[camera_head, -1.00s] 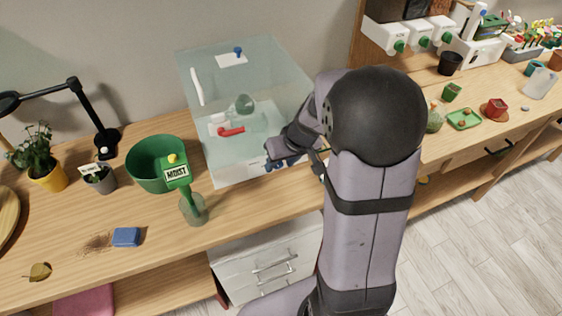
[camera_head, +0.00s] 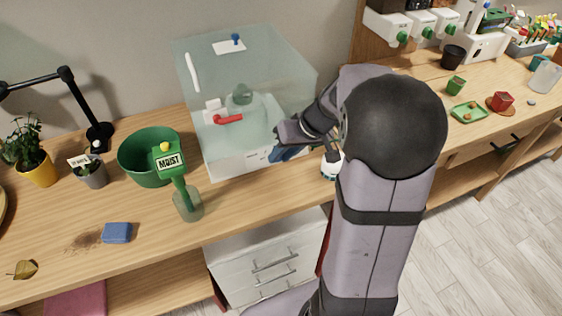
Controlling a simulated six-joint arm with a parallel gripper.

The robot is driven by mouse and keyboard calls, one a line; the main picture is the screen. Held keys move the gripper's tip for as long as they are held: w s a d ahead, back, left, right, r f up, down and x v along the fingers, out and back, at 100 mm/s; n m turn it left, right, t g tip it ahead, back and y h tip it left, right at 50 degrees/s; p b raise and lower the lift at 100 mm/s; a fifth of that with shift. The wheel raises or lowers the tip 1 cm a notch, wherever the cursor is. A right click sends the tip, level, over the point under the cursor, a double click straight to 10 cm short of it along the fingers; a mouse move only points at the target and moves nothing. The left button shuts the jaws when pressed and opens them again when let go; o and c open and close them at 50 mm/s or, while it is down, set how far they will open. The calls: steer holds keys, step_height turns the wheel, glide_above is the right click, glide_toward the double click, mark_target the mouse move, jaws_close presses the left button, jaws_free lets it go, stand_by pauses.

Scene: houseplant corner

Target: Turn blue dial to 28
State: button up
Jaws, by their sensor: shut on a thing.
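A clear glass case (camera_head: 193,125) stands on the wooden bench, with a white panel along its lower front. The blue dial (camera_head: 284,152) is at the right part of that front, partly covered by my dark gripper (camera_head: 280,147). My gripper is shut on the blue dial, and the arm reaches in from the right. The dial's scale and pointer are hidden or too small to read.
A red-handled part (camera_head: 228,119) and a greenish bottle (camera_head: 240,96) are inside the case. A white-and-dark item (camera_head: 331,166) is partly hidden beside my arm.

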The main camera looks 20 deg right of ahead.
steer(key=y+b, duration=0.2)
steer(key=shift+d+f+m+y+b, duration=0.3)
steer(key=shift+d+f+b, duration=0.05)
steer(key=shift+b, duration=0.05)
steer(key=shift+r+y+b, duration=0.1)
steer(key=shift+y+b, duration=0.35)
steer(key=shift+y, duration=0.15)
steer(key=o, duration=1.1)
steer(key=shift+c, duration=0.2)
steer(key=shift+r, duration=0.1)
steer(key=v, duration=0.7)
steer(key=shift+b, duration=0.35)
steer(key=shift+s+r, duration=0.1)
